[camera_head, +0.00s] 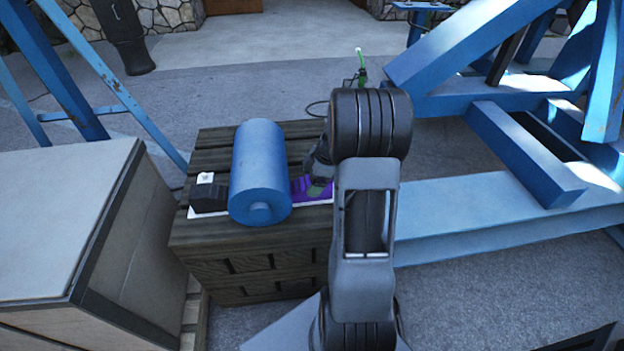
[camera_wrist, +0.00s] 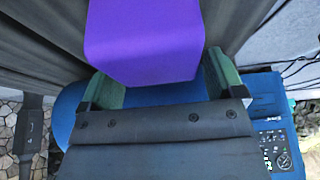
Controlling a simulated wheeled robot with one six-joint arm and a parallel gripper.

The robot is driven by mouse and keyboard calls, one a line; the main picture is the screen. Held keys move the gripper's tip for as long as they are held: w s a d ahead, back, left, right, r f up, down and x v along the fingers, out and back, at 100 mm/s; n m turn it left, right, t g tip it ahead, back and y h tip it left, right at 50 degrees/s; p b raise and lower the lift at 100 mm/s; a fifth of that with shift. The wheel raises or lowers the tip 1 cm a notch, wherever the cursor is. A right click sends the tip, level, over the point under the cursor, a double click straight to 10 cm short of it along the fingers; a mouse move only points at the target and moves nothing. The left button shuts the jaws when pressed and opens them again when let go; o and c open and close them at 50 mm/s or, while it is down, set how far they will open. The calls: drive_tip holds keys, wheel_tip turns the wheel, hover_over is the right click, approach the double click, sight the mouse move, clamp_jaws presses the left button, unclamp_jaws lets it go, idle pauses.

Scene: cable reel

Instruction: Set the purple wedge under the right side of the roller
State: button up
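The blue roller (camera_head: 259,170) lies lengthwise on a dark wooden crate (camera_head: 215,245). The purple wedge (camera_head: 298,186) is low at the roller's right side, close against it; I cannot tell whether they touch. In the head view my gripper (camera_head: 318,184) is right of the roller, partly hidden by my arm. A black block (camera_head: 208,197) sits at the roller's left side.
A white strip (camera_head: 195,213) lies on the crate under the block and roller. A large pale box (camera_head: 60,215) stands at the left. Blue steel frames stand at the right (camera_head: 480,55) and upper left (camera_head: 55,70).

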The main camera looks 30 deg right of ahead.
drive_tip(key=shift+o, duration=0.2)
drive_tip(key=p+v, duration=0.3)
drive_tip(key=v, duration=1.1)
drive_tip(key=s+a+r+m+h+p, duration=0.1)
drive_tip(key=s+a+r+m+p, duration=0.3)
drive_tip(key=a+r+p, duration=0.3)
drive_tip(key=s+a+r+m+t+h+p, duration=0.1)
drive_tip(key=s+a+r+m+p, duration=0.2)
drive_tip(key=a+r+p, duration=0.4)
drive_tip(key=s+a+r+m+h+p, duration=0.2)
drive_tip(key=s+a+r+m+p, duration=0.2)
drive_tip(key=a+r+p, duration=0.3)
wheel_tip(320, 180, up, 4)
drive_tip(key=shift+s+a+f+m+t+p, duration=0.2)
drive_tip(key=shift+s+a+m+t+p, duration=0.1)
drive_tip(key=shift+a+m, duration=0.5)
